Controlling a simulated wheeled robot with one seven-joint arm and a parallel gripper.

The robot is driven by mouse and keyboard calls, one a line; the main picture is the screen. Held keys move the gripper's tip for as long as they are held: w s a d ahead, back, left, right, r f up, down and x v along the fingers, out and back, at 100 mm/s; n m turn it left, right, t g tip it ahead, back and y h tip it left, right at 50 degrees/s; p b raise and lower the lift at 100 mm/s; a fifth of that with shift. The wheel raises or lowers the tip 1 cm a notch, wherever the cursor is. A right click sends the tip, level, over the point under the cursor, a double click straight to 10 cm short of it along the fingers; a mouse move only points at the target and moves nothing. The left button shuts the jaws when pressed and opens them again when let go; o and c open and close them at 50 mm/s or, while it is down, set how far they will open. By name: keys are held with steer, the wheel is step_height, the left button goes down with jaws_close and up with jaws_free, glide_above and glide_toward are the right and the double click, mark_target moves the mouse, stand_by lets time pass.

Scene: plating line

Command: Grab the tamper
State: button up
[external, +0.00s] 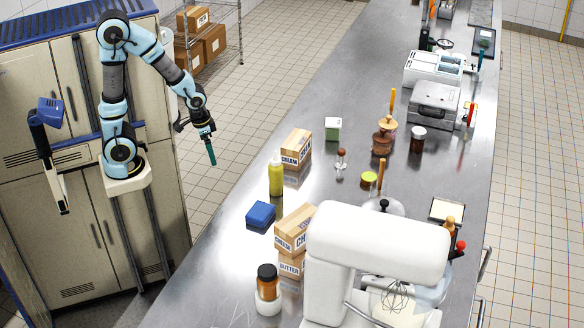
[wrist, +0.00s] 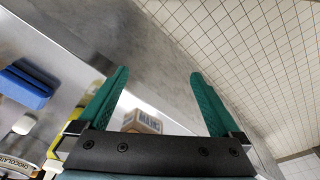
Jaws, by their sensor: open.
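The likely tamper (external: 341,157), a small piece with a round brown knob over a metallic foot, stands upright on the steel counter (external: 330,95) in the external view. I cannot make it out in the wrist view. My gripper (external: 211,158) hangs in the air left of the counter, well apart from the tamper, with its green fingers pointing down. In the wrist view the two green fingers of my gripper (wrist: 158,76) are spread apart with nothing between their tips.
Left of the tamper stand a cream carton (external: 296,148) and a yellow bottle (external: 276,177). A green-and-white box (external: 333,129) is behind it. A white mixer (external: 380,238) fills the front.

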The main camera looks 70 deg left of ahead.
steer(key=c, duration=0.6)
